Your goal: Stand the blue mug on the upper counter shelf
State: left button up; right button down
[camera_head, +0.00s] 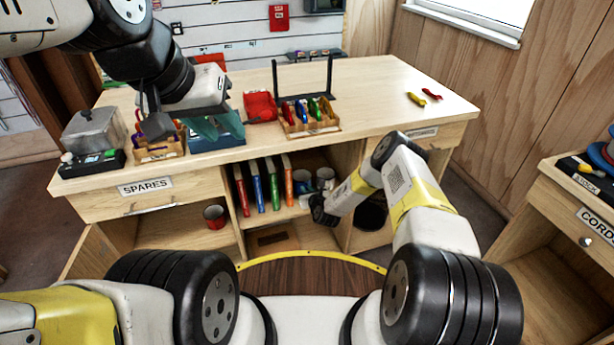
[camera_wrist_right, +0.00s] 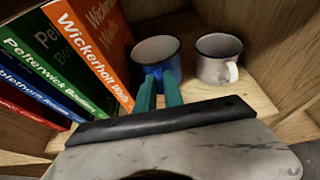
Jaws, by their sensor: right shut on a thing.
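The blue mug (camera_wrist_right: 170,65) is upright in the right wrist view, between the books and a white mug, at shelf-board level. I cannot tell whether its base touches the board. In the head view, the blue mug (camera_head: 302,187) shows partly beside my right arm. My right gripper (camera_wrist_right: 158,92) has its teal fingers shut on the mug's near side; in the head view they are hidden. The upper counter shelf (camera_head: 262,217) is the board under the books. My left gripper (camera_head: 212,127) is above the left part of the countertop; its finger gap is unclear.
Several upright books (camera_wrist_right: 75,55) stand left of the blue mug, close to it. A white mug (camera_wrist_right: 218,62) stands to its right. A red mug (camera_head: 214,216) is in the left compartment. Bins and a metal box (camera_head: 94,131) occupy the countertop's left; its front right is clear.

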jog(key=shift+f, duration=1.5)
jog(key=shift+f, duration=0.15)
jog(key=c, duration=1.4)
grip_release()
jog(key=shift+c, duration=0.2)
jog(key=shift+s, duration=0.15)
jog(key=v, duration=1.2)
jog(key=shift+r, duration=0.25)
